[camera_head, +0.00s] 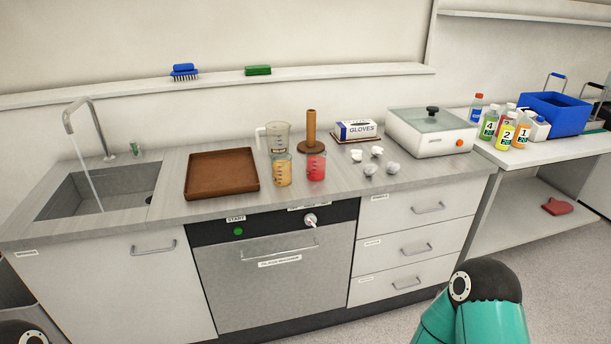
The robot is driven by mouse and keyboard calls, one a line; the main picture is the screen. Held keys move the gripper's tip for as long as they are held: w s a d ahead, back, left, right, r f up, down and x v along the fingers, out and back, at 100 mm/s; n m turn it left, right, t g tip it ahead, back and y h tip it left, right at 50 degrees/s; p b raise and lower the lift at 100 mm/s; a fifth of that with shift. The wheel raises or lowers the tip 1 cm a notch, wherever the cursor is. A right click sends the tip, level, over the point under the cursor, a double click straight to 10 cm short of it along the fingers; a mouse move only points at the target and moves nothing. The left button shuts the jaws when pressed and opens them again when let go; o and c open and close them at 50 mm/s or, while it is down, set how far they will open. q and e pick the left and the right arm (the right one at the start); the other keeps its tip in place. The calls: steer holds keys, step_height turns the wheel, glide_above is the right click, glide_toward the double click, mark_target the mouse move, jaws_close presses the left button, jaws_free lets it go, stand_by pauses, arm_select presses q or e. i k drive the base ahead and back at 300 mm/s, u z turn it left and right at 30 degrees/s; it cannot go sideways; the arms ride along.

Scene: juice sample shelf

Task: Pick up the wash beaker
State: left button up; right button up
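A clear beaker with a handle on its left (277,137) stands upright at the back of the grey counter (345,184). In front of it stand a beaker with orange content (282,170) and a beaker with red content (316,167). Neither of my grippers is in view; only part of my teal arm shows at the lower right and a dark part of me at the lower left.
An empty brown tray (222,196) lies left of the beakers, beside a sink (101,192) with running water. A wooden stand with an upright post (311,129), a glove box (355,130), crumpled white pieces (368,168) and a lidded white device (432,131) stand to the right.

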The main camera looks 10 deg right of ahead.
mark_target(281, 166)
steer(key=u, duration=0.15)
steer(key=i, duration=0.9)
